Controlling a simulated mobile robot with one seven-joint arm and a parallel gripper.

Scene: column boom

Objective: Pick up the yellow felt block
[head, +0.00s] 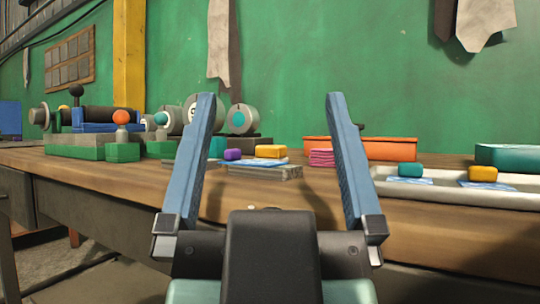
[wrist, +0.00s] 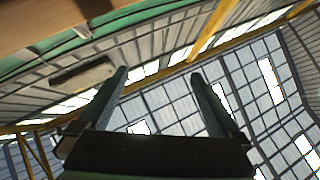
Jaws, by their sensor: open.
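A yellow block (head: 271,151) lies on a low stack of sheets (head: 262,170) on the wooden bench (head: 120,177), seen between my fingers in the head view. A second yellow block (head: 483,173) lies in a pale tray (head: 520,194) at the right. I cannot tell from the picture which is felt. My gripper (head: 271,98) is open and empty, its two blue fingers upright in front of the bench edge. In the wrist view my gripper (wrist: 158,74) points toward the roof and windows, and no block shows there.
A purple block (head: 232,154) sits just left of the first yellow block. Pink sheets (head: 322,157) and an orange tray (head: 388,149) lie to its right. A teal block (head: 411,169) is in the pale tray. Machinery (head: 95,125) fills the bench's left, before a green wall (head: 300,60).

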